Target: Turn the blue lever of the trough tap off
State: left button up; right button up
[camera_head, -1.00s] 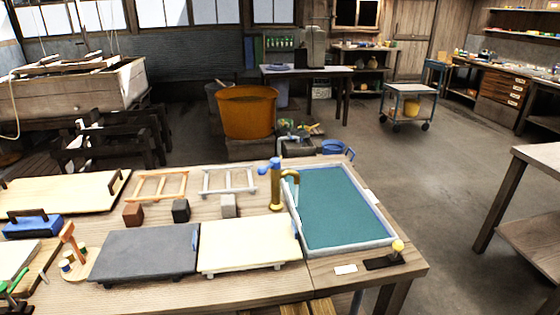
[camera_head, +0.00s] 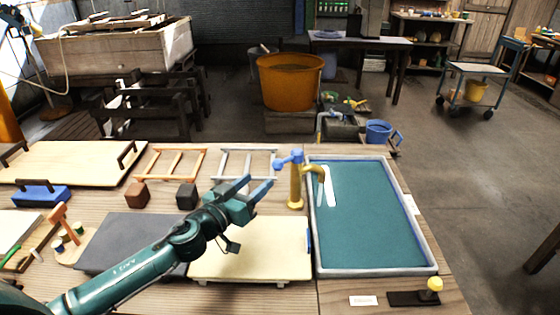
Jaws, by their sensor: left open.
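The trough tap (camera_head: 296,184) is a brass post with a curved spout over the left rim of the trough (camera_head: 318,250). Its blue lever (camera_head: 289,159) sits on top and points to the left. A white stream shows below the spout, over the teal water (camera_head: 370,225). My left gripper (camera_head: 256,184) is open and empty, just left of the tap and a little below the lever in the picture. Its fingers point up and right towards the lever; I see a small gap between them and the lever. My right gripper is not in view.
A cream board (camera_head: 255,255) and a dark grey board (camera_head: 120,235) lie below my left arm. Wooden frames (camera_head: 172,164) and small blocks (camera_head: 187,196) stand left of the tap. A yellow-knobbed black piece (camera_head: 432,286) is at the front right. An orange tub (camera_head: 290,85) stands behind.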

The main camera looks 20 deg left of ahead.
aim_at(274, 167)
pick_arm(q)
jog(key=x, duration=1)
jog(key=shift+w+f+p, duration=0.1)
jog(key=shift+p, duration=0.25)
jog(key=shift+c, duration=0.6)
grip_shut()
